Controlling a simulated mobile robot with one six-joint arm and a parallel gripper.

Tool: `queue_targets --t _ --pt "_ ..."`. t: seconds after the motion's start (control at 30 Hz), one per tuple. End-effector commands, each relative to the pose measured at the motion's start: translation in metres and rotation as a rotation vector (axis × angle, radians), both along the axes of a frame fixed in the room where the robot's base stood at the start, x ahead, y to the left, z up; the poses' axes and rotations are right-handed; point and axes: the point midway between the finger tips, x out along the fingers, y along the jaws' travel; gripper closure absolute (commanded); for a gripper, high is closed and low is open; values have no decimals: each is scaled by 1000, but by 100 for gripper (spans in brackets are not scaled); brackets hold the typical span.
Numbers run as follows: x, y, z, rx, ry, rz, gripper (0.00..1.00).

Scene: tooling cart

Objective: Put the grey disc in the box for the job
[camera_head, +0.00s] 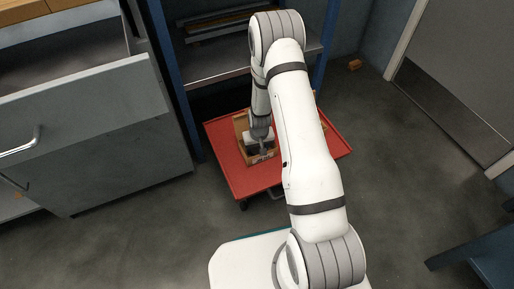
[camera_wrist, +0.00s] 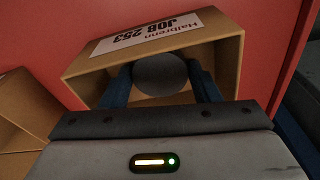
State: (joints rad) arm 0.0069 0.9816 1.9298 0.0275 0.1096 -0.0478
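The grey disc (camera_wrist: 160,74) is between the two dark fingers of my gripper (camera_wrist: 160,80) in the wrist view, and the fingers appear to touch its sides. A cardboard box (camera_wrist: 84,64) with a white label reading "Halbreno JOB 253" (camera_wrist: 145,32) is open around and behind the fingers. The disc is at the box's opening; I cannot tell how deep. In the head view my gripper (camera_head: 261,148) is down over the cardboard boxes on the red cart (camera_head: 225,168); the disc cannot be made out there.
A second cardboard box (camera_wrist: 25,108) stands at the left in the wrist view, beside the labelled one. The red cart top is bare at the right of the boxes. A blue-framed shelf (camera_head: 215,72) stands behind the cart, and a grey cabinet (camera_head: 100,160) at the left.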

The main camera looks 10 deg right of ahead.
Motion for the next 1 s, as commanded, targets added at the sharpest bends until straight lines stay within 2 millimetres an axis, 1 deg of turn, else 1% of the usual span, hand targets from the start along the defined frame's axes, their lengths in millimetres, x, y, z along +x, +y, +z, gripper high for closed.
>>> queue_targets --t 0.03,0.2,0.43,0.53,0.67,0.9,1.0 --pt "0 0 0 0 0 0 40" --pt "0 0 1 0 0 -1 26" --pt "0 0 1 0 0 -1 25" --pt "0 -1 6 0 -1 -1 25" --pt "-1 -1 28 0 -3 -1 25" --pt "-8 -1 81 0 -3 -2 25" --pt "-10 -1 99 0 -2 -2 25"
